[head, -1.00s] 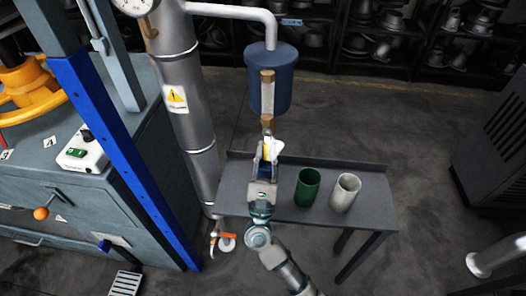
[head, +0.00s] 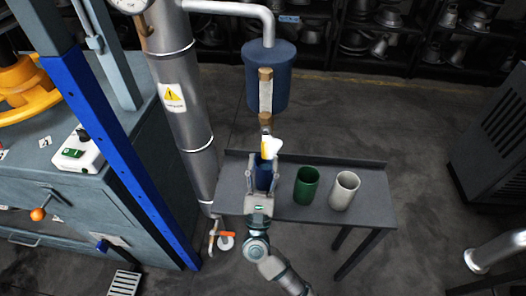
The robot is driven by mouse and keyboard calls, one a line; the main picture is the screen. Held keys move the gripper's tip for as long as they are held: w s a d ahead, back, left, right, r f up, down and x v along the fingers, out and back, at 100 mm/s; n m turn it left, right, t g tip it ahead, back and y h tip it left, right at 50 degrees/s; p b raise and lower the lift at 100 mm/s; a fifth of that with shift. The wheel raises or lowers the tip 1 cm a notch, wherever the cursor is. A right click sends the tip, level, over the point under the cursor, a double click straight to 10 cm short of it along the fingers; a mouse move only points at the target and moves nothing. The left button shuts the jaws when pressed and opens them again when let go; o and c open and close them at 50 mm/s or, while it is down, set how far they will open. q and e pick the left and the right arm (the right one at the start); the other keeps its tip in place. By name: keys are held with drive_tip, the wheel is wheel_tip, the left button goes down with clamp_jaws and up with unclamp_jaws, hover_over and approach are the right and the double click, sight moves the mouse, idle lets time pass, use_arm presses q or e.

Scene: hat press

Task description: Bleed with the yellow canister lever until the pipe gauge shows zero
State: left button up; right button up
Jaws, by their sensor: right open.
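The blue canister (head: 268,80) hangs from a pipe, with a pale sight tube (head: 266,97) and a brass fitting (head: 265,119) beneath it. The yellow lever (head: 265,148) points down below the fitting, with a white patch (head: 274,146) beside it that I cannot identify. My right gripper (head: 263,174) is open just below the lever, apart from it in the picture. A blue cup (head: 264,178) shows between its fingers; I cannot tell whether they touch it. The pipe gauge (head: 130,3) is cut off at the top edge and its reading is unclear. My left gripper is not in view.
A grey table (head: 366,215) carries a green cup (head: 306,186) and a white cup (head: 344,190). A thick metal pipe (head: 188,110) with a warning label stands left of it, beside the press (head: 115,120). Open floor lies to the right of the canister.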

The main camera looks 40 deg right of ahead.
drive_tip(key=v, duration=0.9)
drive_tip(key=shift+w, duration=0.1)
drive_tip(key=shift+d, duration=0.1)
